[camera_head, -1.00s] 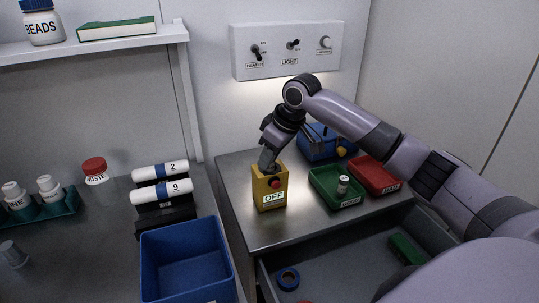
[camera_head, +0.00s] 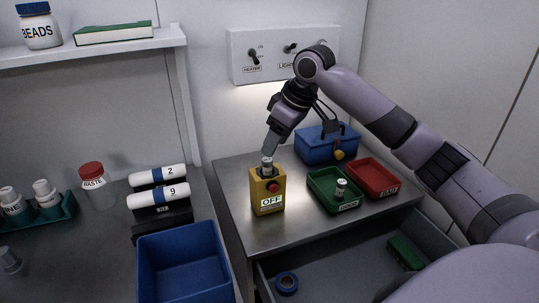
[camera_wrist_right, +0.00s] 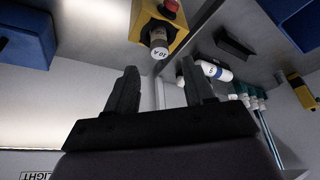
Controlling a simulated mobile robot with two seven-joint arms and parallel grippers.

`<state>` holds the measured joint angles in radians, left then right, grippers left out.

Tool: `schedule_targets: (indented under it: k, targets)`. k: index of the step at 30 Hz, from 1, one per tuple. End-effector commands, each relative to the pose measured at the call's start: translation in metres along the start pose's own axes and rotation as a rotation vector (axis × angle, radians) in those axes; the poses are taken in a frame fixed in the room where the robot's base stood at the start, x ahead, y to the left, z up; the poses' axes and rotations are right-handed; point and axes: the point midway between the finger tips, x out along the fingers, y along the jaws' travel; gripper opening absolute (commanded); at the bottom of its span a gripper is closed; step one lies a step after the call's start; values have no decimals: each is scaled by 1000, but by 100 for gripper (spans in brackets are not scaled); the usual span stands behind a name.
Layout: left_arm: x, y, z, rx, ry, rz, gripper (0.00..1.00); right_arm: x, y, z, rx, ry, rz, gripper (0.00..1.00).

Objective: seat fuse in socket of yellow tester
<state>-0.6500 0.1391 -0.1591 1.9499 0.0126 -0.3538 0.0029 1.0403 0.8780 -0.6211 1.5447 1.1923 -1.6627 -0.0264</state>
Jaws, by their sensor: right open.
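The yellow tester (camera_head: 268,192) stands upright on the metal cabinet top, with a red button and a sign reading OFF. A grey fuse (camera_head: 267,168) stands upright in the tester's top; how deep it sits I cannot tell. In the right wrist view the fuse's pale end (camera_wrist_right: 159,52), marked 10 A, sticks out of the yellow tester (camera_wrist_right: 150,20). My right gripper (camera_head: 269,148) is just above the fuse. In the right wrist view my right gripper (camera_wrist_right: 160,80) has its two fingers apart with nothing between them. My left gripper is not in view.
Right of the tester are a green tray (camera_head: 322,197) holding another fuse (camera_head: 341,187), a red tray (camera_head: 374,178) and a blue box (camera_head: 318,147). An open drawer (camera_head: 330,268) is below. A blue bin (camera_head: 183,262) stands at the left.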

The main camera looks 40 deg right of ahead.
Motion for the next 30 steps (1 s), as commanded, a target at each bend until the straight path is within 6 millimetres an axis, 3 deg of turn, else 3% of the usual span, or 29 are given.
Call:
schedule_targets:
  k: [3,9,30]
  targets:
    - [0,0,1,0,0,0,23,-24,0,0,-1,4,1,53]
    - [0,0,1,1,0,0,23,-48,0,0,0,1,0,53]
    - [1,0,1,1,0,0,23,-52,0,0,0,0,-1,53]
